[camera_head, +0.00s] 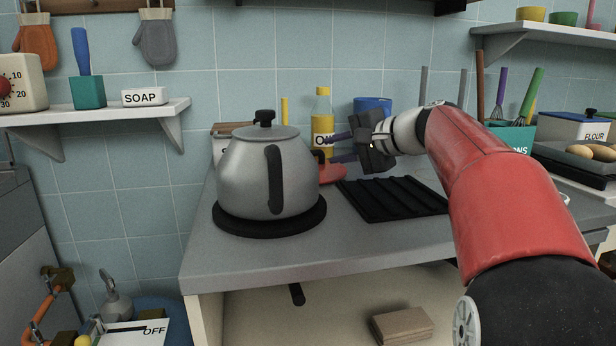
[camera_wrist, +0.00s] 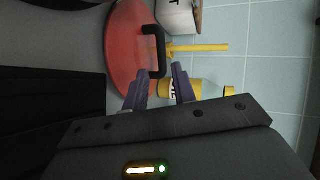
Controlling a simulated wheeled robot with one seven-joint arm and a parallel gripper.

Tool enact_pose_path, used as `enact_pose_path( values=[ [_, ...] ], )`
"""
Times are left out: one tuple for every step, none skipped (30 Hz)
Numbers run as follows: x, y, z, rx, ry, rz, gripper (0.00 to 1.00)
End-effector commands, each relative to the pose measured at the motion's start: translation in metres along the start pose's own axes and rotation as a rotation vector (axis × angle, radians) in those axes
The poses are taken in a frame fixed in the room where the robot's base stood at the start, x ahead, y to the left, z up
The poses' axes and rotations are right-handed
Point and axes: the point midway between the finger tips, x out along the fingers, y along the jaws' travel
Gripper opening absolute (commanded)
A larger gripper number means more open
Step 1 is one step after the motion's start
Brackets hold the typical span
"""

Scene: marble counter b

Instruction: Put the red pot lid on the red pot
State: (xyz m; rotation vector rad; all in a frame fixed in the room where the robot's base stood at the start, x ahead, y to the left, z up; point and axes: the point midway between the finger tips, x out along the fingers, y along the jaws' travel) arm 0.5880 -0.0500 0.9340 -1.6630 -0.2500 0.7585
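The red pot lid (camera_head: 333,174) lies on the counter behind and to the right of the kettle, partly hidden by it. In the wrist view the lid (camera_wrist: 122,45) shows as a red disc with a black arched handle (camera_wrist: 153,45). My gripper (camera_head: 334,148) is open, its two purple-grey fingers pointing left above the lid. In the wrist view the fingertips (camera_wrist: 161,70) are apart, close to one end of the handle. I cannot tell whether they touch it. No red pot is visible in either view.
A silver kettle (camera_head: 265,175) stands on a round black burner at the left, close to my gripper. A yellow bottle (camera_head: 322,112) and a blue container (camera_head: 372,104) stand behind. A black grate (camera_head: 392,199) lies at the right. The counter's front strip is clear.

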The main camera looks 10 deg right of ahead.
Motion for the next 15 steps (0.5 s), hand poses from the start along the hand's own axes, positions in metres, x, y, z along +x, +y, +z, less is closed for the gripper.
enact_pose_path(
  values=[
    [0.003, 0.001, 0.0, 0.009, 0.002, -0.002, 0.27],
    [0.006, 0.001, 0.0, 0.012, 0.001, -0.003, 0.27],
    [0.01, 0.001, 0.0, 0.012, 0.0, -0.003, 0.27],
    [0.014, 0.001, 0.0, 0.011, 0.0, -0.003, 0.27],
    [0.018, 0.0, 0.0, 0.011, -0.001, -0.003, 0.27],
    [0.022, 0.0, 0.0, 0.01, -0.002, -0.002, 0.27],
    [0.025, 0.0, -0.001, 0.01, -0.001, -0.003, 0.27],
    [0.029, -0.001, -0.001, 0.009, 0.0, -0.003, 0.27],
    [0.033, -0.001, -0.001, 0.009, 0.0, -0.003, 0.27],
    [0.037, -0.002, -0.002, 0.009, -0.001, -0.003, 0.27],
    [0.042, -0.002, -0.002, 0.009, -0.002, -0.002, 0.27],
    [0.049, -0.003, -0.002, 0.009, -0.003, -0.002, 0.27],
    [0.053, -0.003, -0.003, 0.008, -0.003, -0.002, 0.27],
    [0.058, -0.003, -0.004, 0.008, -0.002, -0.001, 0.27],
    [0.064, -0.003, -0.004, 0.008, -0.002, -0.001, 0.27]
  ],
)
